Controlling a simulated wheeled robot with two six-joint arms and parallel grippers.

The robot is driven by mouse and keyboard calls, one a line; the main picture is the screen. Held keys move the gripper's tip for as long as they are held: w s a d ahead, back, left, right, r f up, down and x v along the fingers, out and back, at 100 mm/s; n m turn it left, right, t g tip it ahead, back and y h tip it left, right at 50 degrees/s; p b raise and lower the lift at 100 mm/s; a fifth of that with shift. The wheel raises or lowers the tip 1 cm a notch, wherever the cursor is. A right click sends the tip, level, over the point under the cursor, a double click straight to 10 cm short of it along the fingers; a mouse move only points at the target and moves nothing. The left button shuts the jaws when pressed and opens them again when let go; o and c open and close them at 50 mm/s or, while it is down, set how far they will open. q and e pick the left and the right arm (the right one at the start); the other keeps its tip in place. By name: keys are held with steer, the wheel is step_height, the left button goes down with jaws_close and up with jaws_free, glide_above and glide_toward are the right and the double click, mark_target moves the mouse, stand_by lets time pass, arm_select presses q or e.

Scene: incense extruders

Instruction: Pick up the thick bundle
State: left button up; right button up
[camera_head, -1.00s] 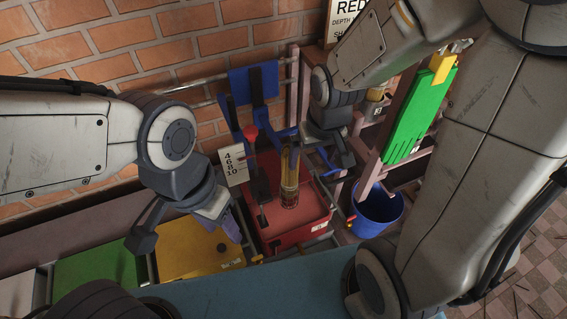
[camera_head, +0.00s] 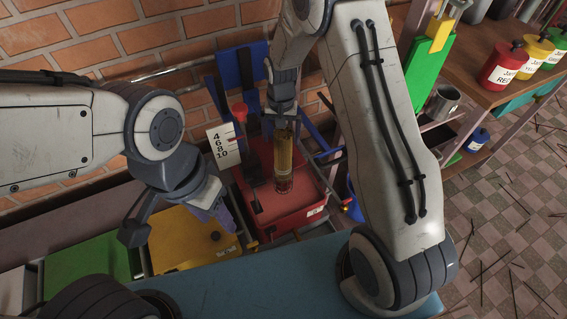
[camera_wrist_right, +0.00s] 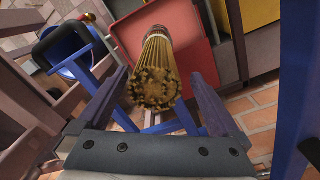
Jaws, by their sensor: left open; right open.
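The thick bundle (camera_head: 284,160) is a brown-gold cylinder of sticks standing upright on the red machine base (camera_head: 262,208). In the right wrist view its end (camera_wrist_right: 153,88) faces the camera, between my right gripper's two fingers (camera_wrist_right: 158,95). My right gripper (camera_head: 283,122) is open at the top of the bundle in the head view; I cannot tell whether either finger touches it. My left gripper (camera_head: 178,222) is open and empty, over the yellow tray to the left of the red base.
A white scale card (camera_head: 223,146) and a red-knobbed lever (camera_head: 239,112) stand just left of the bundle. A blue frame (camera_head: 240,75) rises behind. Yellow (camera_head: 190,240) and green (camera_head: 92,262) trays lie at left. Several coloured jars (camera_head: 503,66) stand on the right shelf.

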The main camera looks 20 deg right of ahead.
mark_target(283, 162)
steer(key=f, duration=0.2)
steer(key=f+b, duration=0.1)
steer(key=f, duration=0.3)
steer(key=shift+d+f, duration=0.3)
steer(key=shift+r, duration=0.1)
jaws_close()
